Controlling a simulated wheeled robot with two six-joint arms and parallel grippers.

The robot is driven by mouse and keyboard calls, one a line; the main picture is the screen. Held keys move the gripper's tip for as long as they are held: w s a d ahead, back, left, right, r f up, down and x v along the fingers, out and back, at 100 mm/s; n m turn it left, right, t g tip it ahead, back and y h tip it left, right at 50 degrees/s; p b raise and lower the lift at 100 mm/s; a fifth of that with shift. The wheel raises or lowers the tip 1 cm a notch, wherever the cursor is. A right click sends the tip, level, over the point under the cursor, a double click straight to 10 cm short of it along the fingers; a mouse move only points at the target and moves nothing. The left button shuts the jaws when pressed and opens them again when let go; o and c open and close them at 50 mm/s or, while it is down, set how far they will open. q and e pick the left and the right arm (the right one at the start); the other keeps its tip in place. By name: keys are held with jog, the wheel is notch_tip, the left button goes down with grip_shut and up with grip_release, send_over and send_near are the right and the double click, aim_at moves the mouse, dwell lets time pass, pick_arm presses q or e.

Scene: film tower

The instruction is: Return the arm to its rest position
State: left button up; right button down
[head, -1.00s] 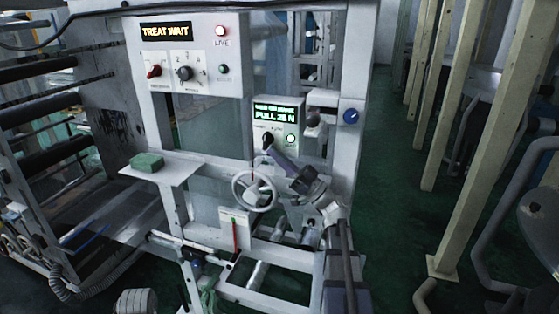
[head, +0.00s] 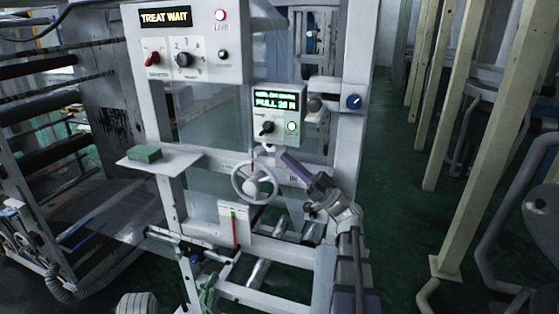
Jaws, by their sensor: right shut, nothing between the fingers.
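My right arm rises from the lower right, and its gripper (head: 284,157) points up and left, just below the small panel (head: 277,92). The gripper is shut and empty. It is apart from the panel's black knob (head: 267,128), which is in plain view. The panel's green display reads "PULL 26 N", its upper line too small to read, and a green light (head: 292,127) is lit beside the knob. My left gripper is not in view.
A grey handwheel (head: 255,184) sits close to the left of my right arm. The upper control box (head: 190,80) shows "TREAT WAIT". A green block (head: 144,153) lies on a white shelf (head: 172,163). Pale posts (head: 464,150) stand at right, with green floor (head: 395,200) between.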

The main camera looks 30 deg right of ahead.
jog(key=shift+v, duration=0.8)
